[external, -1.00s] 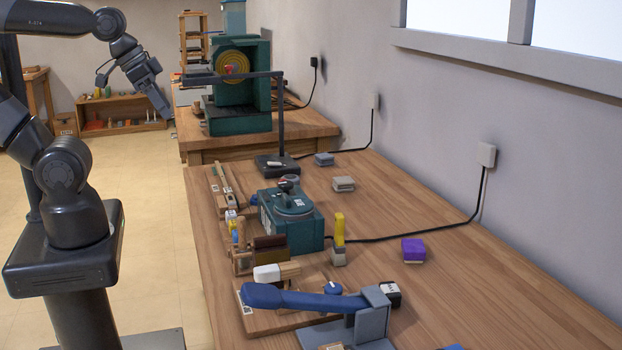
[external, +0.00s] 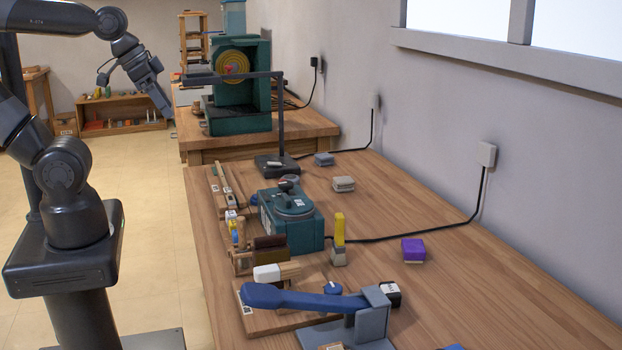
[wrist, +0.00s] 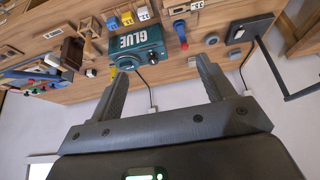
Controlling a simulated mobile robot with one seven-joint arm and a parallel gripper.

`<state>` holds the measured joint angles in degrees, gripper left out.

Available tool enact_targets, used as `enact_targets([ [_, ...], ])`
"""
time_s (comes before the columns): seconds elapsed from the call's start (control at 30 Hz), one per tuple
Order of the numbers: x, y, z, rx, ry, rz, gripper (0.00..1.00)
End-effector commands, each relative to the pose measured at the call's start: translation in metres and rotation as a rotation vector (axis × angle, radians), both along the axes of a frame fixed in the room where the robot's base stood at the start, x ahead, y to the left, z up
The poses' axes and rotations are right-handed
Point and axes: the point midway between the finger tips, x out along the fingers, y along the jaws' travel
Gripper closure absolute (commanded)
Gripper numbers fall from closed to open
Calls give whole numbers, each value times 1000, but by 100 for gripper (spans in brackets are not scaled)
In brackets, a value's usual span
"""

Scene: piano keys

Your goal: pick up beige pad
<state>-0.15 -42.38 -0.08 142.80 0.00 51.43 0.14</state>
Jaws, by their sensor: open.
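The beige pad (external: 343,184) is a small flat block lying on the wooden bench, right of the green glue machine and toward the wall. In the wrist view, a small pale block that seems to be this pad (wrist: 192,61) shows between my fingers, nearer the right one. My gripper (wrist: 163,70) is open with nothing between its fingers. In the external view my gripper (external: 167,108) hangs over the floor left of the bench, well apart from the pad.
The green glue machine (external: 291,212) stands left of the pad. A lamp post (external: 281,120) rises behind it. A blue-grey pad (external: 324,159) and a purple pad (external: 413,250) lie nearby. A yellow-handled brush (external: 339,238) stands upright. A black cable crosses the bench, and the wall bounds its right side.

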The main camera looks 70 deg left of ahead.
Motion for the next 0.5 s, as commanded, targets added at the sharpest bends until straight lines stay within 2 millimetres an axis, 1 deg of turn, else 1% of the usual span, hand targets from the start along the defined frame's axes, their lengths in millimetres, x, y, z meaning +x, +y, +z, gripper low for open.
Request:
enact_targets([
  [0.07,10,1,3,4,6,0,25],
  [0.17,32,3,8,15,14,-3,25],
  [0.33,85,8,16,36,30,-15,25],
  [0.47,126,13,16,48,41,-25,25],
  [0.5,139,14,15,50,44,-28,25],
])
